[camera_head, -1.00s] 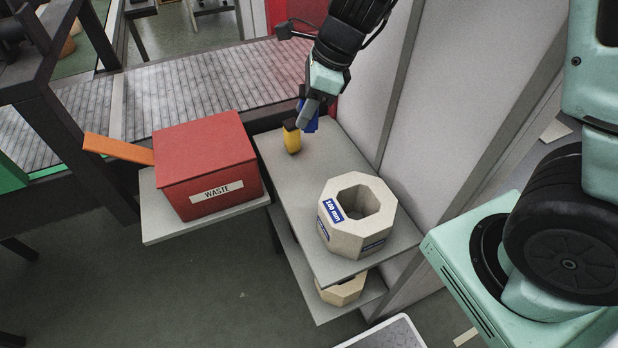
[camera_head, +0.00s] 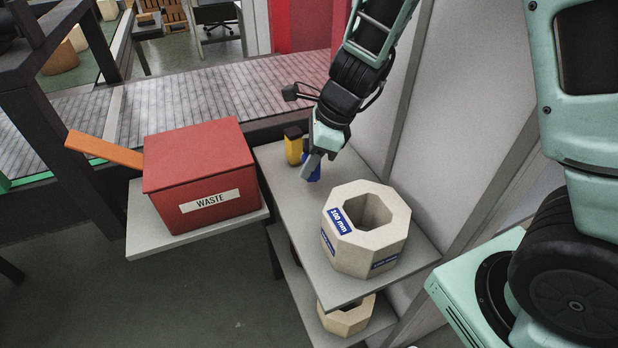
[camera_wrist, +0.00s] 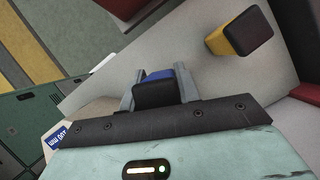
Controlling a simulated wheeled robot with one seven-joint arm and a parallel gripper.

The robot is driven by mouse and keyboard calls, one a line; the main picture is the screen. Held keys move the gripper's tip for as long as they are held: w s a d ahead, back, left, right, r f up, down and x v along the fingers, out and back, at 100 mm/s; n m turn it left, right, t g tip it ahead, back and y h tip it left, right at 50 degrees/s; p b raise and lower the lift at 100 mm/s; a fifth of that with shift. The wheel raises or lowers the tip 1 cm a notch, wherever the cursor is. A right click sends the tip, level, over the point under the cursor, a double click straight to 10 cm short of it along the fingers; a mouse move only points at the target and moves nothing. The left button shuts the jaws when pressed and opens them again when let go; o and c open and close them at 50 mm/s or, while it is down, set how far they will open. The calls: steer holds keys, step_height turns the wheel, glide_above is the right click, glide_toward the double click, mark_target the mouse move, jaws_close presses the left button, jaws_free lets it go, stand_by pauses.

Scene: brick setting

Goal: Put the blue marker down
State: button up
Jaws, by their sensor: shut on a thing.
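The blue marker (camera_head: 314,173) is a short blue block-like piece, partly hidden by my gripper in the head view. My gripper (camera_head: 309,170) is shut on it, low over the grey shelf (camera_head: 283,208). In the wrist view the marker (camera_wrist: 158,76), blue with a black end, sits between the two grey fingers of my gripper (camera_wrist: 156,88). I cannot tell whether its lower end touches the shelf. A yellow marker with a black top (camera_head: 293,146) stands upright on the shelf, just left of my gripper; it also shows in the wrist view (camera_wrist: 228,40).
An octagonal beige block with a hole, labelled 100 mm (camera_head: 355,256), stands on the shelf's near part. A red WASTE box (camera_head: 200,170) is on a side shelf at left. A wall panel (camera_head: 440,120) rises on the right. Bare shelf lies between block and yellow marker.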

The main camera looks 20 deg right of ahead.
steer(key=shift+f+b, duration=0.65)
steer(key=shift+f, duration=1.15)
steer(key=shift+f, duration=0.2)
steer(key=o, duration=0.8)
steer(key=shift+r, duration=0.1)
steer(key=shift+r, duration=0.1)
